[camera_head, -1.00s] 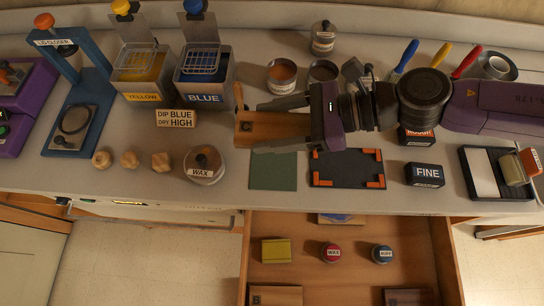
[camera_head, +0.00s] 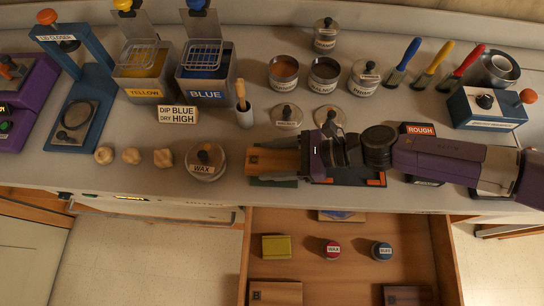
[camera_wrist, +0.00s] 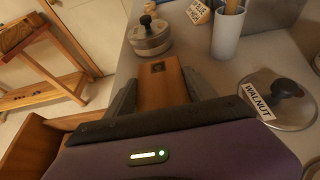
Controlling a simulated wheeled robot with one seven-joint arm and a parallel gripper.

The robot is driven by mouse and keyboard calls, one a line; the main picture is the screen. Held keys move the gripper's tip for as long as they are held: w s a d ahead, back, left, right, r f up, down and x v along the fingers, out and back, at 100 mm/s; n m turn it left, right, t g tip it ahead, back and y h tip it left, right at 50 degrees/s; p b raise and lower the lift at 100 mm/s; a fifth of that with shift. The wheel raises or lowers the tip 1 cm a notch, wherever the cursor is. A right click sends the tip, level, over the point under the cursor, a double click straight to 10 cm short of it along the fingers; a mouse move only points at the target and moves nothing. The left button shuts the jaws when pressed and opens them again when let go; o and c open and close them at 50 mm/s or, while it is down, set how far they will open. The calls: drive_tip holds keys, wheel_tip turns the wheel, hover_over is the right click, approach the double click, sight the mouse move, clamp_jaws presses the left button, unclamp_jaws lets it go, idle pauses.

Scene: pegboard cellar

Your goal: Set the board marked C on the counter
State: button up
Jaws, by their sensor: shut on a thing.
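My gripper (camera_head: 266,162) is shut on a wooden board (camera_head: 284,160), one finger along each long side. The board lies roughly flat over the front part of the grey counter (camera_head: 225,132), covering most of a green mat. A small dark square mark shows on its free end in the wrist view (camera_wrist: 158,68); I cannot read the letter. I cannot tell whether the board touches the surface. My arm hides most of the black tray with orange corners (camera_head: 376,181).
A WAX tin (camera_head: 205,162) stands just left of the board, and lids (camera_head: 287,116) lie behind it. Below the counter edge is an open drawer (camera_head: 349,250) with a yellow block (camera_head: 276,247), small jars and another board (camera_head: 275,293). A ROUGH block (camera_head: 418,130) is near my arm.

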drive_tip(key=shift+f, duration=0.2)
drive_tip(key=o, duration=1.5)
drive_tip(key=shift+c, duration=0.2)
drive_tip(key=shift+r, duration=0.1)
drive_tip(key=shift+d, duration=0.3)
drive_tip(key=b+v, duration=0.3)
drive_tip(key=v, duration=0.7)
drive_tip(key=shift+d, duration=0.15)
drive_tip(key=shift+d+r, duration=0.35)
drive_tip(key=shift+d, duration=0.2)
